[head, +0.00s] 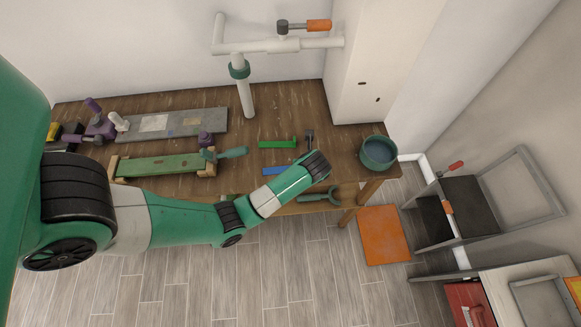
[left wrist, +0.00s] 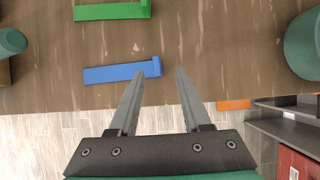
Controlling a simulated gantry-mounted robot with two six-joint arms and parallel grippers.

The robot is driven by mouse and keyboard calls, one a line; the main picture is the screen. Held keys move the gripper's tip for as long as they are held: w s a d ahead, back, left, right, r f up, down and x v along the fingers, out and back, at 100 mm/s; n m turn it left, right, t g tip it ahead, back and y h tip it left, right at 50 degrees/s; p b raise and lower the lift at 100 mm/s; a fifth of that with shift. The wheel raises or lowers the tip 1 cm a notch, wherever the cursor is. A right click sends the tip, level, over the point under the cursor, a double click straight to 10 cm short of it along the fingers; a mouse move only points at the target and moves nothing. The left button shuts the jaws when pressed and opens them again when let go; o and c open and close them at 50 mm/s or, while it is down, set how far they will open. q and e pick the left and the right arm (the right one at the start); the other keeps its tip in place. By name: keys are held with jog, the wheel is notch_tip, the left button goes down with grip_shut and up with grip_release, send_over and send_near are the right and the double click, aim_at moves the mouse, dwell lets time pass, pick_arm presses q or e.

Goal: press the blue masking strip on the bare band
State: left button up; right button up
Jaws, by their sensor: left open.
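The blue masking strip (left wrist: 115,74) lies flat on the brown workbench (left wrist: 215,45), with a small raised tab (left wrist: 155,67) at its right end. In the head view the strip (head: 271,170) is partly covered by my left wrist. My left gripper (left wrist: 159,72) is open and empty. In the left wrist view its fingertips appear either side of the tab's end; how high they are above it I cannot tell. A green board (head: 160,166) rests in wooden supports at the bench's front left. I cannot make out a bare band on it. My right gripper is not in view.
A green strip (head: 277,143) lies just behind the blue one. A teal-handled tool (head: 232,153) lies beside the green board's right end. A teal pot (head: 379,153) stands at the bench's right corner. A grey panel (head: 190,122) lies at the back; a white post (head: 243,95) rises behind.

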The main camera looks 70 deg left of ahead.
aim_at(282, 167)
pick_arm(q)
jog(key=x, duration=0.4)
jog(key=shift+s+a+f, duration=0.2)
jog(key=shift+a+f, duration=0.1)
jog(key=shift+a, duration=0.05)
grip_shut()
dwell(1.0)
